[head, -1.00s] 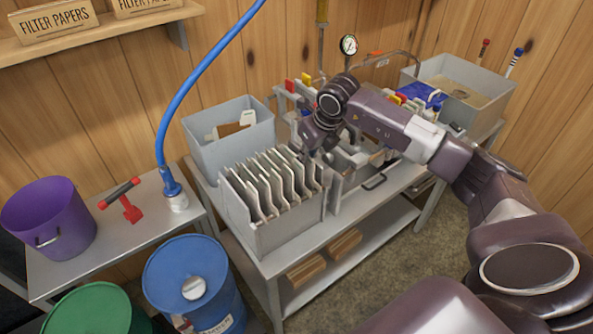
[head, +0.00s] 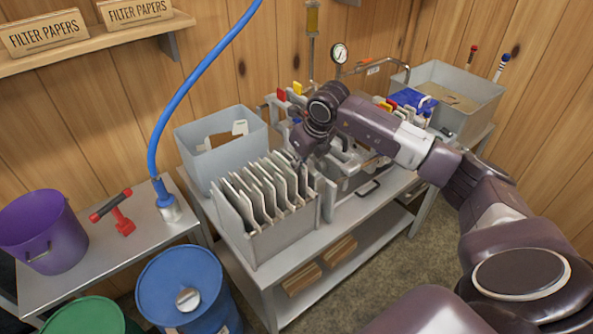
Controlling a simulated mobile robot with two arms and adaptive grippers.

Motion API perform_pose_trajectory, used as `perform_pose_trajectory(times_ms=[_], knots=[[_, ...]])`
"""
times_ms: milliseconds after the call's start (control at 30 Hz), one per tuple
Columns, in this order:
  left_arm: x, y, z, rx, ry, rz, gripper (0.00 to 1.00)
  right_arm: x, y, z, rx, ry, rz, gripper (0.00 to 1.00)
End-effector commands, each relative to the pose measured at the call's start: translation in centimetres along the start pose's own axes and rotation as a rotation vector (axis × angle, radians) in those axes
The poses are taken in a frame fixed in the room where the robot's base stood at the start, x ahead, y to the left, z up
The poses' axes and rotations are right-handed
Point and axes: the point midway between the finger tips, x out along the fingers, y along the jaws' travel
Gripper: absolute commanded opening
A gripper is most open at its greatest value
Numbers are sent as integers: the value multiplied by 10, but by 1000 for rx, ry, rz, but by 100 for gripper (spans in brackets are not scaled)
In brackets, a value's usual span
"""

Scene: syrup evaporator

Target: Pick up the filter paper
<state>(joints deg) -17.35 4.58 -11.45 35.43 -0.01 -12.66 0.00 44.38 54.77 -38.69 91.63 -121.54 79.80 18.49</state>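Two signs reading "FILTER PAPERS" (head: 45,34) stand on the wall shelf at upper left; no paper is seen on the visible part of the shelf. A grey rack (head: 268,240) on the metal table holds several upright pale plates or sheets (head: 262,190); I cannot tell whether any is filter paper. My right gripper (head: 299,152) points down close to the back right corner of this rack. Its fingers are small and dark, so I cannot tell whether they are open or touching anything. My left gripper is out of view.
A grey bin (head: 205,158) behind the rack holds white and brown pieces. A blue hose (head: 186,90) rises beside it. A purple bucket (head: 50,240), a red-handled tool (head: 122,222) and a blue drum (head: 190,270) are at left. A grey tub (head: 478,95) stands at back right.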

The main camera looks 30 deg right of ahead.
Motion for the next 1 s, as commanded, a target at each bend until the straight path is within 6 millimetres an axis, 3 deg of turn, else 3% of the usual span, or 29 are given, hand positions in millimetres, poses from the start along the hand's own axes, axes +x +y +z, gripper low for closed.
perform_pose_trajectory(times_ms=[267,800,1000], knots=[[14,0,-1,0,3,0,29,-41,-1,19,-1,-9,-2,0],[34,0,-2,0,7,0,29,-147,0,62,1,-7,0,0],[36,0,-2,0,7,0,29,-170,0,71,0,-3,0,0]])
